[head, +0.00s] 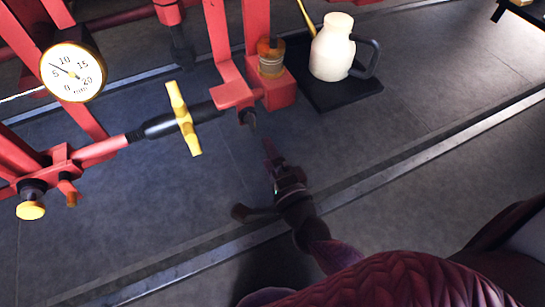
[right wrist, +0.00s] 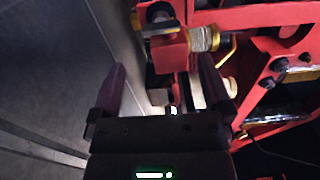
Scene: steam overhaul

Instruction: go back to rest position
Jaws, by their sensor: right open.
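My right gripper (head: 270,158) is in the middle of the head view, over the grey floor just below the red frame. In the right wrist view my right gripper (right wrist: 168,88) shows two dark fingers spread apart with nothing held between them. Red frame parts (right wrist: 168,48) lie beyond the fingers. My left gripper does not show in either view.
A red frame (head: 235,92) carries a dial gauge (head: 73,72), a yellow T-handle (head: 183,118) and a brass fitting (head: 271,58). A cream jug (head: 332,48) stands on a black tray (head: 325,100). A metal floor strip (head: 400,158) crosses the floor. The lower-left floor is clear.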

